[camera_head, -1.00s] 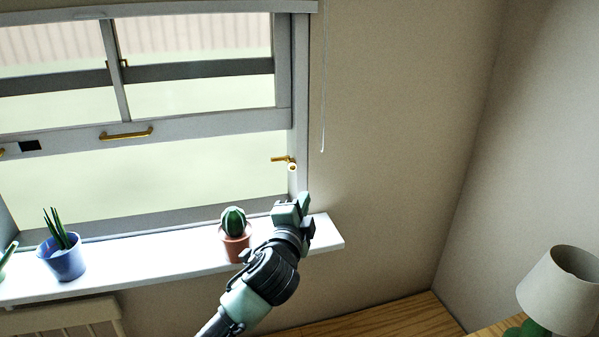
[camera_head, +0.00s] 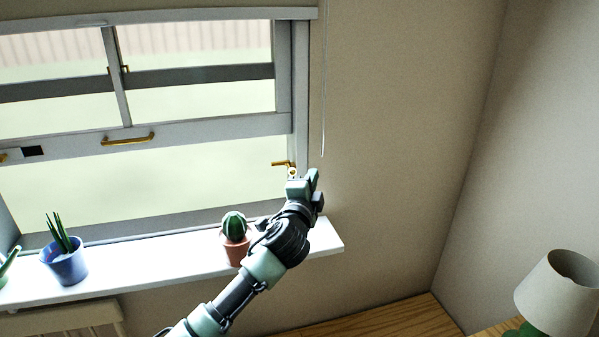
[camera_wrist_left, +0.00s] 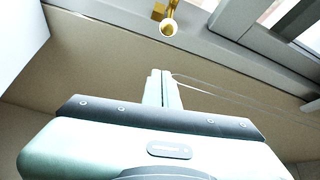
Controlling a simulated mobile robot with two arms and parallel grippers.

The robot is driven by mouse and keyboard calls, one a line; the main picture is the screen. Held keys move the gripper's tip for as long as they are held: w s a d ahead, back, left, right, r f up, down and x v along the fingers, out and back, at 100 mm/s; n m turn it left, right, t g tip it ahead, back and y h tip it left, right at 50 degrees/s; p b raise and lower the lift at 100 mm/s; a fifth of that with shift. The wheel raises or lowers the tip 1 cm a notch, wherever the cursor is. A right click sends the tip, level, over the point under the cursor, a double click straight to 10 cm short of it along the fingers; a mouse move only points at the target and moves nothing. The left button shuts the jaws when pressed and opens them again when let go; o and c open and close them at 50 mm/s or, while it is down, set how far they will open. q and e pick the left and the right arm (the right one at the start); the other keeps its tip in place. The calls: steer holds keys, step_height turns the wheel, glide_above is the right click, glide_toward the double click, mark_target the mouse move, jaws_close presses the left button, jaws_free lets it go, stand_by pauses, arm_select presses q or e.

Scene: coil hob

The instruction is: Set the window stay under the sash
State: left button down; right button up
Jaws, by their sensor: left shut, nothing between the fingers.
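The window stay (camera_head: 281,163) is a small brass piece on the right jamb, its arm pointing left. It also shows at the top of the left wrist view (camera_wrist_left: 167,22), with a round light-coloured end facing me. The grey sash (camera_head: 190,130) is raised, with a brass handle (camera_head: 128,139) on its bottom rail and an open gap below it. My left gripper (camera_head: 303,182) is just below and right of the stay, apart from it. In the left wrist view its fingers (camera_wrist_left: 163,88) are shut and empty. My right gripper is out of view.
On the white sill (camera_head: 150,262) stand a potted cactus (camera_head: 235,240), close beside my left arm, and a blue pot (camera_head: 66,262) with a spiky plant. A thin cord (camera_head: 323,100) hangs right of the window. A lamp (camera_head: 556,293) stands at the lower right.

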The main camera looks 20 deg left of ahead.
arm_select(q)
steer(key=a, duration=0.1)
steer(key=w+a+p, duration=0.1)
steer(key=a+p, duration=0.1)
steer(key=shift+w+a+f, duration=0.3)
steer(key=shift+w+a, duration=0.1)
steer(key=shift+a, duration=0.1)
